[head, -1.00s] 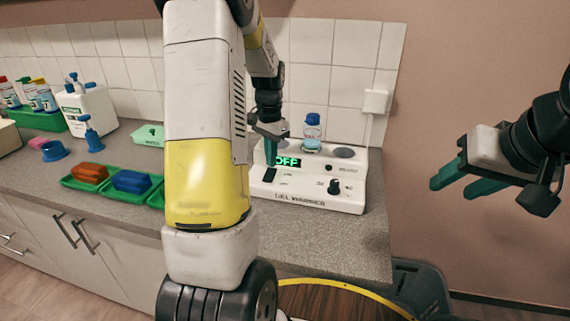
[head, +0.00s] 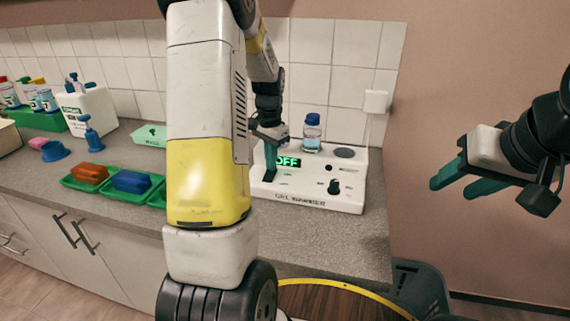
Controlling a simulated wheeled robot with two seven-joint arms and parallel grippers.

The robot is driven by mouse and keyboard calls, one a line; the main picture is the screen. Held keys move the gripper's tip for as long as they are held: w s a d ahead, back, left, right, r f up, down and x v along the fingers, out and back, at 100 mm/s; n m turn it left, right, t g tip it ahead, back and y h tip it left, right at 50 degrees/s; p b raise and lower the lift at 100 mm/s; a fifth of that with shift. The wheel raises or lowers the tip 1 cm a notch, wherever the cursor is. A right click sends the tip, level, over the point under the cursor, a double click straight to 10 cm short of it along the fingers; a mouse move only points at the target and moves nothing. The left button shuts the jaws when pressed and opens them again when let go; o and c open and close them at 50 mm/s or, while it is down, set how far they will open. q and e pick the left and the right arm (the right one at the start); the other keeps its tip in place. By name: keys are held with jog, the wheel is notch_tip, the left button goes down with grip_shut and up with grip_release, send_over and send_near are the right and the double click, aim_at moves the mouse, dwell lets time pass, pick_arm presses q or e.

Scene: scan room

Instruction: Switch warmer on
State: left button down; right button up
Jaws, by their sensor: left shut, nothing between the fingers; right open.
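The white gel warmer (head: 318,196) stands on the counter near its right end. Its green display (head: 288,161) reads OFF. A black knob (head: 334,187) sits on its sloped front, right of centre. A blue-capped bottle (head: 312,134) stands in the warmer's top, with a round grey spot to its right. My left gripper (head: 270,160) is shut and empty, pointing down at the warmer's left part, just left of the display. Whether its tips touch the panel I cannot tell. My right gripper (head: 458,183) is open and empty in the air at the right, away from the warmer.
My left arm hides part of the counter (head: 340,240). Left are green trays (head: 118,196) with a red and a blue block, a white jug (head: 88,108), several bottles and a mint dish (head: 149,135). A wall socket (head: 376,101) is behind the warmer. A dark bin (head: 420,285) stands below.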

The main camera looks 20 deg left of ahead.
pick_arm(q)
jog(key=shift+f, duration=0.25)
jog(key=shift+r, duration=3.55)
jog(key=s+d+r+n+t+h, duration=0.1)
jog(key=s+d+r+n+t, duration=0.15)
jog(key=s+d+r, duration=0.6)
jog(key=s+d+r+n+t, duration=0.1)
jog(key=s+d+t, duration=0.1)
jog(key=s, duration=0.5)
jog(key=s+d+r+n+t+h, duration=0.1)
jog(key=s+d+r, duration=0.1)
jog(key=s, duration=0.5)
jog(key=shift+s+d+t, duration=0.15)
jog(key=shift+s+t, duration=0.1)
jog(key=shift+t, duration=0.1)
